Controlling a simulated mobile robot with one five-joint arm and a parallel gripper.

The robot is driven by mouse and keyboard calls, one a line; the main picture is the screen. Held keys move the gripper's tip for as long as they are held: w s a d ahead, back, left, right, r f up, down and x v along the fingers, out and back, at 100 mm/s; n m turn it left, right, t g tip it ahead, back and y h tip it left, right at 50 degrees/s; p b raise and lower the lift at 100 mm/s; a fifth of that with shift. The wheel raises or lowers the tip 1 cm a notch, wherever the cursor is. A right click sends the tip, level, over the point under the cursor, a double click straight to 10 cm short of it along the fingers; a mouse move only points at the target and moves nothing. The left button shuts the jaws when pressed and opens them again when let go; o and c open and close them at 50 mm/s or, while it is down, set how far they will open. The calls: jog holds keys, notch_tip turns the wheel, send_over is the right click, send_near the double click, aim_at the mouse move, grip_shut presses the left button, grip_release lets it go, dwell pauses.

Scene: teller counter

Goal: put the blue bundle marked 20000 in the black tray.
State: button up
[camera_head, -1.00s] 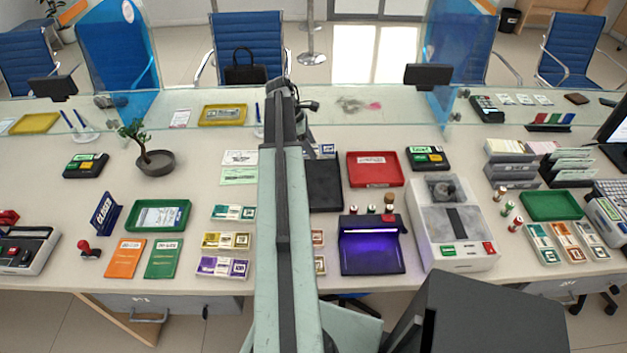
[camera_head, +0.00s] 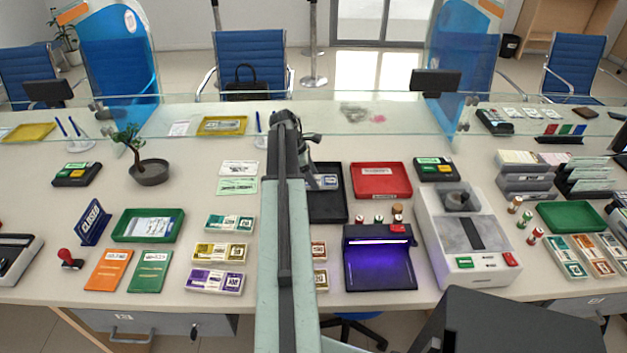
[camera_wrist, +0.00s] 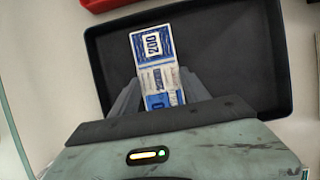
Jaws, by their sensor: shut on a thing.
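My gripper (camera_wrist: 157,90) is shut on the blue bundle (camera_wrist: 158,68), a blue and white banded stack of notes. Its printed number shows only in part. The bundle sticks out from between the fingers and appears over the black tray (camera_wrist: 225,60) in the wrist view. In the head view the bundle (camera_head: 326,181) shows just right of my arm, against the black tray (camera_head: 328,211). My arm hides the tray's left part there. I cannot tell whether the bundle touches the tray floor. The tray's visible floor is otherwise bare.
A red tray (camera_head: 381,194) stands right of the black tray. A lit purple lamp device (camera_head: 378,272) and several small rolls stand in front. A counting machine (camera_head: 470,265) is farther right. Other note bundles (camera_head: 220,252) lie left of my arm. A glass screen runs behind.

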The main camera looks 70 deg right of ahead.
jog(key=shift+f, duration=0.1)
jog(key=o, duration=1.4)
jog(key=shift+o, duration=0.2)
jog(key=shift+r+p, duration=0.35)
jog(key=shift+r, duration=0.2)
jog(key=p+v, duration=1)
jog(key=v, duration=0.1)
jog(key=shift+w, duration=0.2)
jog(key=shift+a, duration=0.1)
